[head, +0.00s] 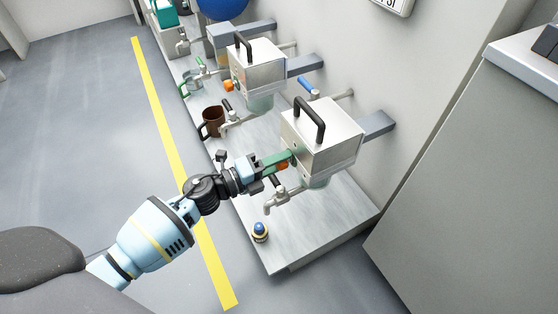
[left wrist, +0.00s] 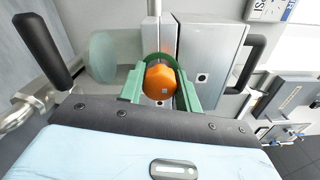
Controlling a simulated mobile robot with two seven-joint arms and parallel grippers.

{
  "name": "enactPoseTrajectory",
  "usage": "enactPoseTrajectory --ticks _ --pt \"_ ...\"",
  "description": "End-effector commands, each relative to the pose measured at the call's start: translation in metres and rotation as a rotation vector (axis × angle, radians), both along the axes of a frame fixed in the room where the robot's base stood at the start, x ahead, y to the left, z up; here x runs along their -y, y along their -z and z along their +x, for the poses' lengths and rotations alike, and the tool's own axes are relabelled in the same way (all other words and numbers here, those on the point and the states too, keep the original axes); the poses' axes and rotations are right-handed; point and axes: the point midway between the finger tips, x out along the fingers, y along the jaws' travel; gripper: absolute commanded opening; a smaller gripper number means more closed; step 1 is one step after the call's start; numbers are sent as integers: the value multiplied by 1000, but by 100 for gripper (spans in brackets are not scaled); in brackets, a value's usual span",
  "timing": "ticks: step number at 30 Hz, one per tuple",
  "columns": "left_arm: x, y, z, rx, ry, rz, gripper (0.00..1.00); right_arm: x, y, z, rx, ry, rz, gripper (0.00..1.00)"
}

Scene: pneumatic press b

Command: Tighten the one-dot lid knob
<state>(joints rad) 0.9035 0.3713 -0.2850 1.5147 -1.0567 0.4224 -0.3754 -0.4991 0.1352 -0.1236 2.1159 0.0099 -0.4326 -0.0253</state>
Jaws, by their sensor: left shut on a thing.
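The nearer press box (head: 335,145) is silvery with a black top handle (head: 308,118). Its orange lid knob (head: 282,166) is partly hidden by my green fingers in the head view. In the left wrist view the orange knob (left wrist: 160,84) sits between the two green fingers, with a small pale mark on its face. A small dark dot mark (left wrist: 202,77) shows on the metal beside it. My left gripper (head: 284,160) reaches in from the left and is shut on the knob; it also fills the lower middle of the left wrist view (left wrist: 160,92). My right gripper is not in view.
A metal tap (head: 280,200) hangs just below the gripper. A blue-topped button (head: 260,230) stands on the bench near its front edge. A second press box (head: 258,68) with an orange knob (head: 229,86) stands farther back, near a brown mug (head: 212,122).

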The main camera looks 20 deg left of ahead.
Motion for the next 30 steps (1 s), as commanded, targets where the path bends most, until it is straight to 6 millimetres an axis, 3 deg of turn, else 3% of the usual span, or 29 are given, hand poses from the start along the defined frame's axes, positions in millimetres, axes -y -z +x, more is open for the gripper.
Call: enactPoseTrajectory --ticks 2,3,7,17,30 --pt "-2 3 -1 -5 0 3 11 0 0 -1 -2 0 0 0" --pt "-2 3 -1 -5 0 3 39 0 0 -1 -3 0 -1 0" --pt "-1 2 -1 -4 -1 2 55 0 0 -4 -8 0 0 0" --pt "-2 1 -3 -3 0 0 55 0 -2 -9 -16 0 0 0" --pt "-40 1 -51 -5 -2 1 55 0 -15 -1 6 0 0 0"
